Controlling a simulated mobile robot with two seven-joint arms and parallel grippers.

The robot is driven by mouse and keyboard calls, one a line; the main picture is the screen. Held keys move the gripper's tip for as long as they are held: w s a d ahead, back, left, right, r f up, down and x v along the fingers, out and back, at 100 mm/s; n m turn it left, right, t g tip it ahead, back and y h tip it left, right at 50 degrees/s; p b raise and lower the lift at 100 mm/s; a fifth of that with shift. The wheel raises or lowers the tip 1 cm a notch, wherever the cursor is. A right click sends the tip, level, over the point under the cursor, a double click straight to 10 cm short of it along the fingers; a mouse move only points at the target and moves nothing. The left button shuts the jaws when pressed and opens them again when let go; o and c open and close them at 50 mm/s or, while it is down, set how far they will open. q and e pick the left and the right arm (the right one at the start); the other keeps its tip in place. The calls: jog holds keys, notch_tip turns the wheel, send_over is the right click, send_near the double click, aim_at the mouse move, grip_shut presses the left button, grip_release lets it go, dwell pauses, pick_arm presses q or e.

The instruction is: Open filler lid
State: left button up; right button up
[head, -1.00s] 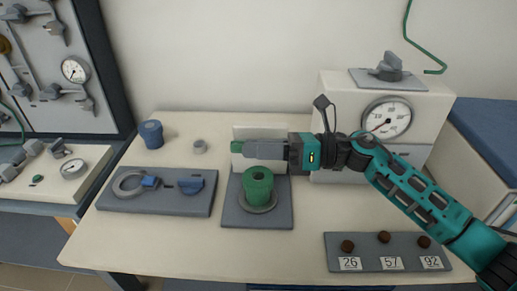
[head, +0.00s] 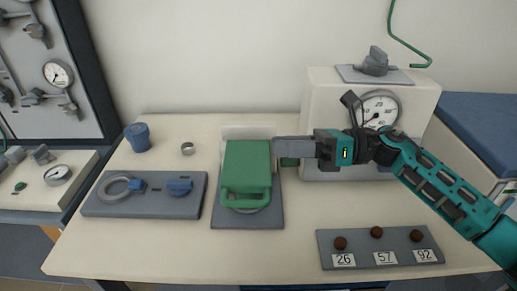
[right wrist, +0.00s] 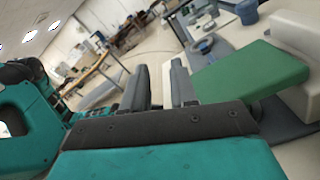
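The green filler lid (head: 247,160) lies over the filler on its grey base plate (head: 228,218), its handle (head: 245,202) toward the front. It hides the filler's green neck. My right gripper (head: 278,151) is just right of the lid's back right corner, fingers pointing left. In the right wrist view the lid (right wrist: 250,72) is a green slab to the right of both fingers (right wrist: 160,88), outside the gap between them. The fingers are apart with nothing between them. Whether one finger touches the lid's edge is unclear. My left gripper is out of view.
The furnace box with a gauge (head: 380,109) stands behind my right arm. A plate with several brown knobs (head: 380,247) is at front right. A grey panel (head: 145,208) with a ring and blue handle is left of the filler. A blue cup (head: 138,137) stands back left.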

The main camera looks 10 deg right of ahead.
jog(key=d, duration=0.2)
jog(key=s+d, duration=0.1)
jog(key=d, duration=0.2)
jog(key=shift+d+b, duration=0.25)
jog(key=shift+b, duration=0.15)
jog(key=shift+s, duration=0.1)
